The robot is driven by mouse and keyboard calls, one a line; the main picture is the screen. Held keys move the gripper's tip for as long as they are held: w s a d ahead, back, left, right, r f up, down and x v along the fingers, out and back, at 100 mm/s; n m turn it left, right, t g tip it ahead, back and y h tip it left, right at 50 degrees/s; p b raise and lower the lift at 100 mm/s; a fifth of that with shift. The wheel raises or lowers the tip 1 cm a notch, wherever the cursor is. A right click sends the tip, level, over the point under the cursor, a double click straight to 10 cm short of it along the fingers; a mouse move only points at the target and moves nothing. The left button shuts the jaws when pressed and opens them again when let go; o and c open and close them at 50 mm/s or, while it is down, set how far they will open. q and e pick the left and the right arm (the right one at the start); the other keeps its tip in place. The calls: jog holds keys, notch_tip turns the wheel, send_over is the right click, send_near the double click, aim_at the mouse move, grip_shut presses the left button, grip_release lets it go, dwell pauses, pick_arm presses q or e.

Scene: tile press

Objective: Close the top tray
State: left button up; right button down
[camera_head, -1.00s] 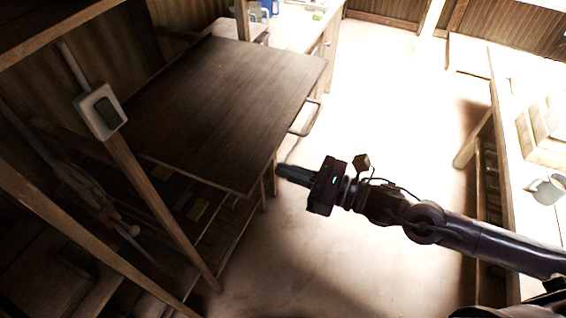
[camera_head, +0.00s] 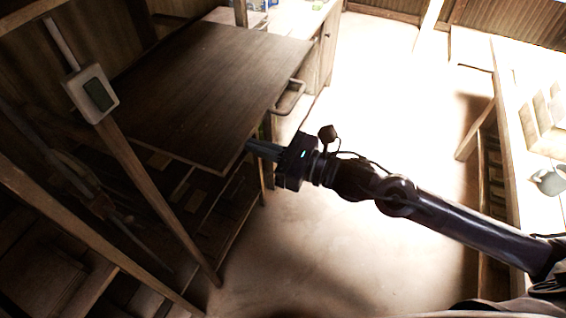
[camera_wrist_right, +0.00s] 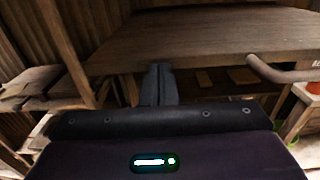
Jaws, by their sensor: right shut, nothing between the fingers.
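The top tray (camera_head: 205,85) is a wide dark wooden board that sticks out from the wooden rack, with a loop handle (camera_head: 290,98) on its right side. My right gripper (camera_head: 248,147) is shut and empty, with its fingertips at the tray's near right corner. In the right wrist view the shut fingers (camera_wrist_right: 159,72) point at the tray's front edge (camera_wrist_right: 200,52), and the handle (camera_wrist_right: 285,72) is to their right. I cannot tell whether the fingertips touch the edge. My left gripper is not in view.
A post with a small white device (camera_head: 92,93) stands left of the tray. Lower shelves (camera_head: 190,190) lie beneath it. A bright counter with a grey mug (camera_head: 549,181) is at the right. The floor (camera_head: 375,110) between is clear.

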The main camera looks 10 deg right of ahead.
aim_at(165, 112)
jog(key=b+x, duration=0.7)
jog(key=x, duration=0.4)
jog(key=b+x, duration=0.7)
jog(key=x, duration=0.5)
jog(key=shift+f, duration=0.25)
jog(key=shift+w+a+b, duration=0.15)
jog(key=shift+a+b, duration=0.05)
jog(key=shift+b, duration=0.1)
jog(key=shift+r, duration=0.35)
jog(key=shift+d+r, duration=0.1)
